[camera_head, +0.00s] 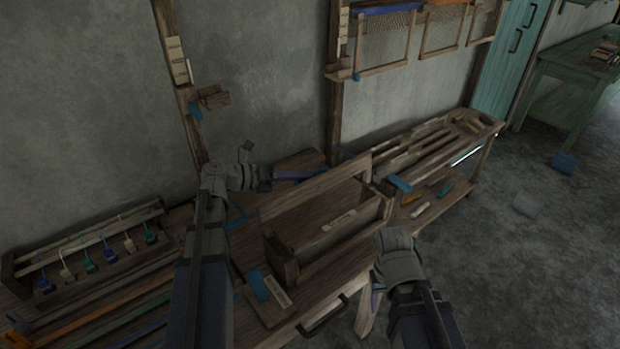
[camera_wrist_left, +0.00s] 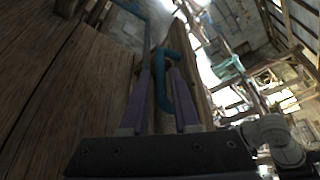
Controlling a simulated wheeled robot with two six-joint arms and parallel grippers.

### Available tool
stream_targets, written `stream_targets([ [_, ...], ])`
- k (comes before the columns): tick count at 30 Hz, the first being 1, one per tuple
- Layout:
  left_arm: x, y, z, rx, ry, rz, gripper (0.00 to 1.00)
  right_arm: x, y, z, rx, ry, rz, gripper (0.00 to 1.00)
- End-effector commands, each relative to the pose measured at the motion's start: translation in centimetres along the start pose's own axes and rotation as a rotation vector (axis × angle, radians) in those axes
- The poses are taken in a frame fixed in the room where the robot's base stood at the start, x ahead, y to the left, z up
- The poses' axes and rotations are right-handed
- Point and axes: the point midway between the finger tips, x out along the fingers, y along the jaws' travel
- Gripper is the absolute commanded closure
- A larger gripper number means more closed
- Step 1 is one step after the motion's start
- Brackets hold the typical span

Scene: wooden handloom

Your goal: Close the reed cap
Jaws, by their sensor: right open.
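A wooden frame (camera_head: 320,195) with a long top board stands on the middle of the bench; it looks like the reed part of the loom, and I cannot tell which piece is its cap. My left gripper (camera_head: 296,174) is behind the frame's top board, its purple fingers pointing right. In the left wrist view the purple fingers (camera_wrist_left: 161,75) stand apart with a bent teal handle (camera_wrist_left: 164,95) between them, beside a wooden board (camera_wrist_left: 70,90). Whether they press on it is unclear. My right gripper (camera_head: 374,298) is open, in front of the frame, mostly hidden by its wrist.
A rack of small coloured hanging pieces (camera_head: 88,248) stands at the left of the bench. A blue item (camera_head: 256,286) lies at the bench front near a black drawer handle (camera_head: 322,315). Tools lie on the right bench end. The grey wall is close behind; floor at right is mostly open.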

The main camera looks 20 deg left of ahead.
Motion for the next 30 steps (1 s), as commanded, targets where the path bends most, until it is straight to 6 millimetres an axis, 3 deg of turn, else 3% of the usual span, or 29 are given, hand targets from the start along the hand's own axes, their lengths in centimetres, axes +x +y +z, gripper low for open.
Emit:
stream_targets([
  [6, 2.6, 0.1, -0.1, 0.001, 0.001, 0.0, 0.7, 0.8, -0.1, -0.1, 0.0, 0.0, 0.0, 0.43],
  [18, 3.2, 0.0, 0.0, 0.0, 0.0, 0.001, 0.7, 0.8, -0.1, -0.1, 0.0, 0.0, 0.0, 0.43],
  [26, 3.2, 0.0, 0.0, 0.0, 0.0, 0.0, 0.98, 0.8, -0.1, -0.1, 0.0, 0.0, 0.0, 0.43],
  [30, 3.2, 0.0, 0.0, 0.0, 0.0, 0.001, 1.0, 0.8, -0.1, -0.1, 0.0, 0.0, 0.0, 0.43],
])
